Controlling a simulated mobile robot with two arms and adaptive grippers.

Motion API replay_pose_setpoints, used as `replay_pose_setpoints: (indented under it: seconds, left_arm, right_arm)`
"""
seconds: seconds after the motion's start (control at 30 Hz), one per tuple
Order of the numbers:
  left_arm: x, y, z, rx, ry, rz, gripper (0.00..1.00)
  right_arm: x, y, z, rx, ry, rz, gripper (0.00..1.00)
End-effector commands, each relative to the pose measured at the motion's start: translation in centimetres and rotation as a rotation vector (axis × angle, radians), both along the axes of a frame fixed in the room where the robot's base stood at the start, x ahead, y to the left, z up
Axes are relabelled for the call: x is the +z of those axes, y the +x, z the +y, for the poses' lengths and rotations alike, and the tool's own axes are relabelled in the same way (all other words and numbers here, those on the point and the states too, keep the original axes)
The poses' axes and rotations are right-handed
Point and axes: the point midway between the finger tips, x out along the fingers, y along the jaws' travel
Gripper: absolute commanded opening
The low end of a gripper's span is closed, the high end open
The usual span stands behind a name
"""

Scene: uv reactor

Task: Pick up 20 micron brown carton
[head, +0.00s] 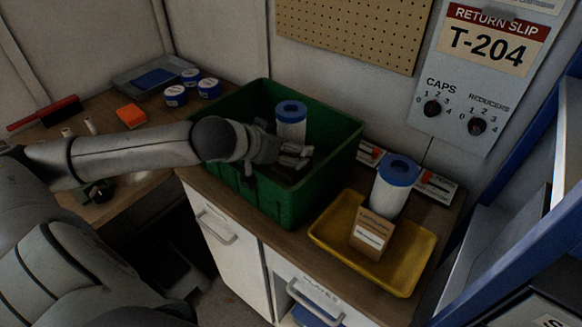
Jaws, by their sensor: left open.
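A small brown carton (371,236) with a white label stands in the yellow tray (407,284) at the right of the counter. Print shows on it, but it is too small to read the micron size. My left gripper (300,156) is open over the green bin (292,206), left of the carton and apart from it. No object shows between its fingers. My right gripper is not in view.
A white cylinder with a blue top (398,178) stands directly behind the carton. Another blue-topped cylinder (291,118) stands in the green bin, close to my gripper. A blue shelf frame (505,165) bounds the right side.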

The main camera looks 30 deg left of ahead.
Motion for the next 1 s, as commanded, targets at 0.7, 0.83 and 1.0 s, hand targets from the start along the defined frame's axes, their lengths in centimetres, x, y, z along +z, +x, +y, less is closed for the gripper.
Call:
replay_pose_setpoints:
  seconds: [0.7,0.83,1.0]
  left_arm:
    - [-1.7,2.1,-0.2,-0.001,0.0,0.001,0.77]
    - [-1.7,2.1,-0.2,-0.001,0.0,0.001,0.6]
    - [-1.7,2.1,-0.2,-0.001,0.0,0.001,0.38]
  right_arm:
    - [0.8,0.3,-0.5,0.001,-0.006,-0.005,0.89]
    - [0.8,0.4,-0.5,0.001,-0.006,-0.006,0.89]
    - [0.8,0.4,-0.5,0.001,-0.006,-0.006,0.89]
